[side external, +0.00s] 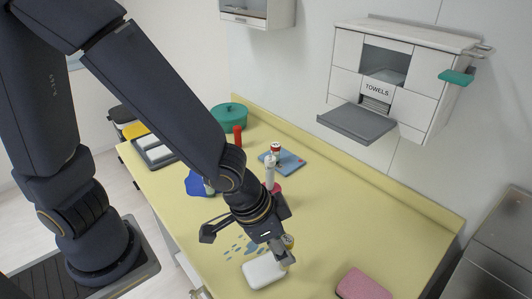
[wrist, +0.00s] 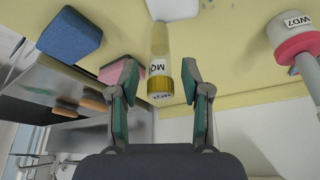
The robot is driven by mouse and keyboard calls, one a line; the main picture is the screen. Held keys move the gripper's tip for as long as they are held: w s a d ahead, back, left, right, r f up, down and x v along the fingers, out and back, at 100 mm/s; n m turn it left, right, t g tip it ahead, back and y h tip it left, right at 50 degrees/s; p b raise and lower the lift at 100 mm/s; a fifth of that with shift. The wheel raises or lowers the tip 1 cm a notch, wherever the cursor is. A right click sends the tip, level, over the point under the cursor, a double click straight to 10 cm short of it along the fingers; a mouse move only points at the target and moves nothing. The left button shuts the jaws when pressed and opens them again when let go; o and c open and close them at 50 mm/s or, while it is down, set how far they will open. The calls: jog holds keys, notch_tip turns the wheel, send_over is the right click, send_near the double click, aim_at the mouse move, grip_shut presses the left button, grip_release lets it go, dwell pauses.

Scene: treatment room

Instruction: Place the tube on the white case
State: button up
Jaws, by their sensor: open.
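The tube (wrist: 160,48), labelled MQ with a gold cap, lies between the two fingers of my gripper (wrist: 160,70) in the wrist view, with visible gaps on both sides. My gripper is open. The white case (side external: 262,271) lies on the table just left of the tube. Part of it shows at the top edge of the wrist view (wrist: 173,8).
A pink block (side external: 361,286) lies to the right on the yellow table (side external: 335,215). A blue block (wrist: 70,36) shows in the wrist view. A white item labelled WD7 (wrist: 291,24) has a pink ring. A green pot (side external: 230,115) stands far back. The table's middle right is clear.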

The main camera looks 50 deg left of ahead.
jog(key=s+a+r+n+y, duration=0.1)
jog(key=s+a+r+n, duration=0.1)
jog(key=a+r, duration=0.6)
jog(key=s+a+r+n+t+y, duration=0.1)
jog(key=s+a+r+n, duration=0.2)
jog(key=a+r, duration=0.5)
jog(key=s+a, duration=0.1)
jog(key=a, duration=0.2)
jog(key=shift+s+a+r+t, duration=0.25)
jog(key=shift+s+r+t, duration=0.05)
jog(key=shift+r, duration=0.05)
jog(key=shift+o, duration=0.2)
